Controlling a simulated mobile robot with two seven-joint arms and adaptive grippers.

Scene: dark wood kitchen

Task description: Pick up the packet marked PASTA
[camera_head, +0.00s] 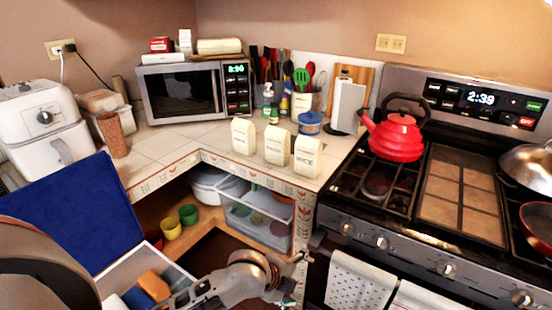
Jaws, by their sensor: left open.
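Three cream packets stand upright in a row near the counter's front corner. The left packet (243,137) and the middle packet (277,146) have small dark labels that I cannot read with certainty. The right packet (307,157) looks marked RICE. I cannot tell for sure which one is marked PASTA. My left gripper (299,262) is low in front of the counter corner, well below the packets and apart from them. It is open and appears empty, though its fingers are small in view. My right gripper is not in view.
The red kettle (396,136) sits on the stove to the right. Open tiled counter (180,145) lies left of the packets. Shelves with bowls are below.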

